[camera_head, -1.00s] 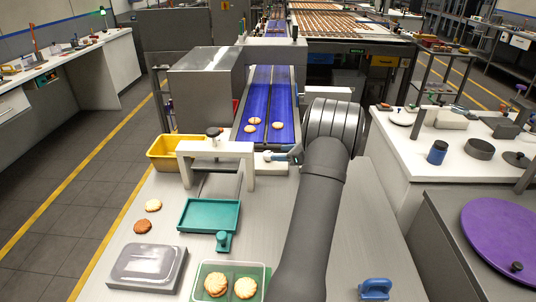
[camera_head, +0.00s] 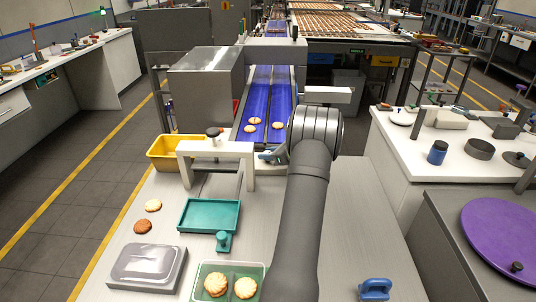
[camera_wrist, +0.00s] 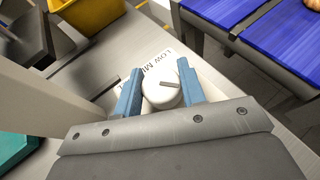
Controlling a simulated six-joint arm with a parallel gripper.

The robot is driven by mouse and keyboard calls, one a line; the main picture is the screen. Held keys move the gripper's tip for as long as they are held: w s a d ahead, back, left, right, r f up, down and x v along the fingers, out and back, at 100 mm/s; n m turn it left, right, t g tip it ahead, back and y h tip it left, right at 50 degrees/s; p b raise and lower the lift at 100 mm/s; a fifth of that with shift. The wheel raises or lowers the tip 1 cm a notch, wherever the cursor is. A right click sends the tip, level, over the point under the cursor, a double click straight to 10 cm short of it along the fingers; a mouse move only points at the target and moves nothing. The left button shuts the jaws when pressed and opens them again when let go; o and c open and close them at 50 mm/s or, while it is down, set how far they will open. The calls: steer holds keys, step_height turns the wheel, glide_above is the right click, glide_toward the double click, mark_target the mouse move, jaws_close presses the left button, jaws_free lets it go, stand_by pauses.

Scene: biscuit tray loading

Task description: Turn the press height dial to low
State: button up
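The press height dial (camera_wrist: 160,88) is a round, pale knob with a raised pointer bar, seen in the middle of the wrist view. Its bar points toward the upper middle of that view. Behind it is a white label plate (camera_wrist: 167,52) with "LOW" and the start of another word; the rest is hidden. My gripper (camera_wrist: 160,76) has its two blue fingers on either side of the dial, apart from each other. I cannot tell whether they touch it. In the head view my gripper (camera_head: 272,156) is beside the press frame's right leg, and the dial is mostly hidden.
The white press frame (camera_head: 250,170) stands just left of my gripper, over a dark plate. A yellow bin (camera_head: 160,154) is behind it. The blue conveyor (camera_head: 266,95) carries several biscuits.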

steer(key=shift+n+g, duration=0.4)
steer(key=shift+g, duration=0.1)
steer(key=n+g+y, duration=0.1)
steer(key=n+g, duration=0.2)
steer(key=shift+y, duration=0.3)
steer(key=shift+n+g, duration=2.2)
steer(key=shift+g, duration=0.5)
steer(key=shift+n+g, duration=0.4)
steer(key=shift+g, duration=0.1)
steer(key=o, duration=1)
steer(key=shift+m+t, duration=0.4)
steer(key=shift+t, duration=0.1)
